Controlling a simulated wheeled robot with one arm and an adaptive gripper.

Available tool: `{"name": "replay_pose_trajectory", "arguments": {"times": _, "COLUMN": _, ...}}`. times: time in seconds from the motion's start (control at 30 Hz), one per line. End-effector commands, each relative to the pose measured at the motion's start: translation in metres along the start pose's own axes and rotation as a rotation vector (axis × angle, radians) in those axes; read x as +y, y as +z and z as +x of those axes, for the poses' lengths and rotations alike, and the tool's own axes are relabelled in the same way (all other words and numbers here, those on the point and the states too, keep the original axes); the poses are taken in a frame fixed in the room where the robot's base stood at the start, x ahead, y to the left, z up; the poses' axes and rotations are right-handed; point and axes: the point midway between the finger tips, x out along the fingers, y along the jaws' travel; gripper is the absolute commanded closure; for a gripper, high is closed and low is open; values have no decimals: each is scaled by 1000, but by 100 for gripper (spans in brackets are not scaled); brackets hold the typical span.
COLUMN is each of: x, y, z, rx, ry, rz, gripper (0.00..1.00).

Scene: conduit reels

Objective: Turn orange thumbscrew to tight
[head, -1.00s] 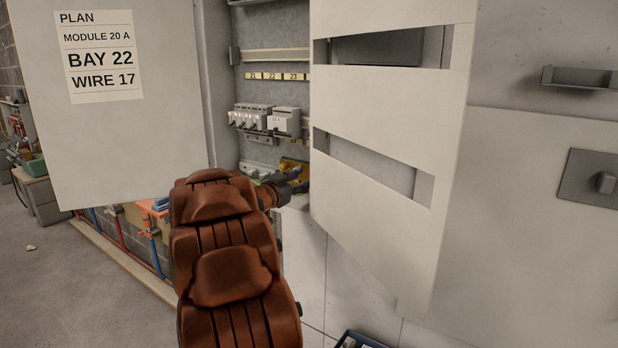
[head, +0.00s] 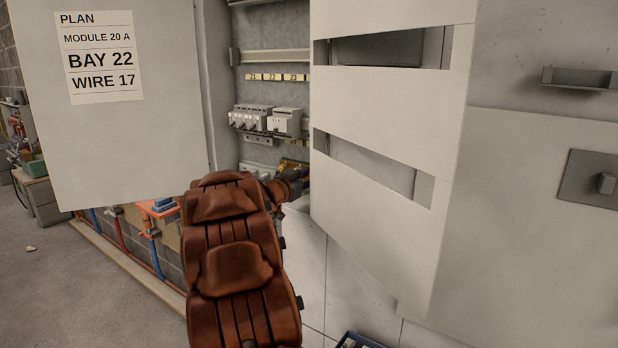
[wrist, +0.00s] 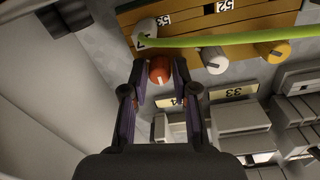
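The orange thumbscrew (wrist: 160,69) shows in the wrist view as a red-orange knob below the orange-brown terminal block (wrist: 200,29). My gripper (wrist: 160,82) is open, with one finger on each side of the knob. A gap shows between the knob and each finger, and I cannot see contact. A yellow-green wire (wrist: 230,38) runs across the block and ends in a white tag (wrist: 145,33) above the thumbscrew. In the head view my gripper is a small dark shape (head: 294,184) inside the cabinet; the thumbscrew is hidden there.
A white knob (wrist: 214,61) and a yellow-orange knob (wrist: 272,54) sit right of the thumbscrew. White modules (wrist: 240,122) stand below them near a 33 label (wrist: 233,93). In the head view, the open door (head: 120,150) and a slotted white panel (head: 385,110) flank the opening.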

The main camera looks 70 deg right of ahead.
Motion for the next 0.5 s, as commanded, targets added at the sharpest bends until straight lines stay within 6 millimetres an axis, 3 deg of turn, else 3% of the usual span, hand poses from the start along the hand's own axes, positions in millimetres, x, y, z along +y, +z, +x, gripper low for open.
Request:
{"name": "replay_pose_trajectory", "arguments": {"times": 0.23, "x": 0, "y": 0, "z": 0, "rx": 0, "ry": 0, "rz": 0, "gripper": 100}}
{"name": "replay_pose_trajectory", "arguments": {"times": 0.5, "x": 0, "y": 0, "z": 0, "rx": 0, "ry": 0, "rz": 6, "gripper": 100}}
